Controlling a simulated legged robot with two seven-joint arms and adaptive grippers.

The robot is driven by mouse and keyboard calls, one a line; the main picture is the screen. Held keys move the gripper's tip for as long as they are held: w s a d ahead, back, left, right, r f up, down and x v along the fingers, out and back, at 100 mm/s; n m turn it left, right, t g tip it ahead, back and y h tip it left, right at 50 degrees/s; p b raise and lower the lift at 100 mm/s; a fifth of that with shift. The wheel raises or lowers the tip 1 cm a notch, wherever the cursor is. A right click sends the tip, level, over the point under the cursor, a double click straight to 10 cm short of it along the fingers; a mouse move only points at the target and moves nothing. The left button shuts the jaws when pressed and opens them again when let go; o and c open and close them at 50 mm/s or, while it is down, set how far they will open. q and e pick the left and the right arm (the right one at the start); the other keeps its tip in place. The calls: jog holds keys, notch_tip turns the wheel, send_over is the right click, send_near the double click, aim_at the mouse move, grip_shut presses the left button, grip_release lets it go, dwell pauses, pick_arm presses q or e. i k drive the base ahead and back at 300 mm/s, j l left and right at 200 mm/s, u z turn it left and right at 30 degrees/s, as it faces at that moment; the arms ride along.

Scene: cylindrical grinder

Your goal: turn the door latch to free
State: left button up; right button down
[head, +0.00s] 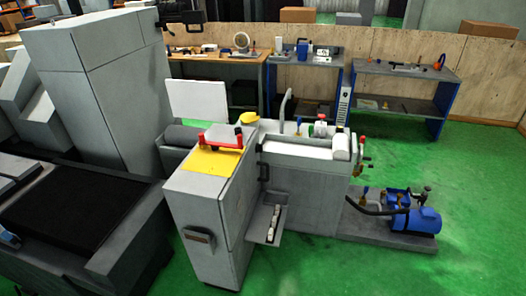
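The cylindrical grinder (300,165) stands in the middle of the head view. A grey cabinet (205,215) forms its near left end. A small dark-framed, latch-like fitting (198,235) sits on the cabinet's near face, left of its vertical edge. It is the likeliest door latch, but it is too small to tell how it is turned. The cabinet's narrow right side shows next to an open tray (265,222) with small pale parts. Neither of my grippers can be made out in the head view, and nothing is seen touching the latch.
A blue motor unit (410,215) stands at the right. A large grey machine with a dark bed (75,205) crowds the left. Benches (405,75) line the back. Green floor (350,270) is clear in front.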

aim_at(259, 147)
jog(key=i+l+u, duration=0.1)
jog(key=u, duration=0.4)
jog(key=i+l+u, duration=0.45)
jog(key=i+l, duration=0.15)
jog(key=l, duration=0.2)
jog(key=i+l+u, duration=0.25)
jog(key=l, duration=0.2)
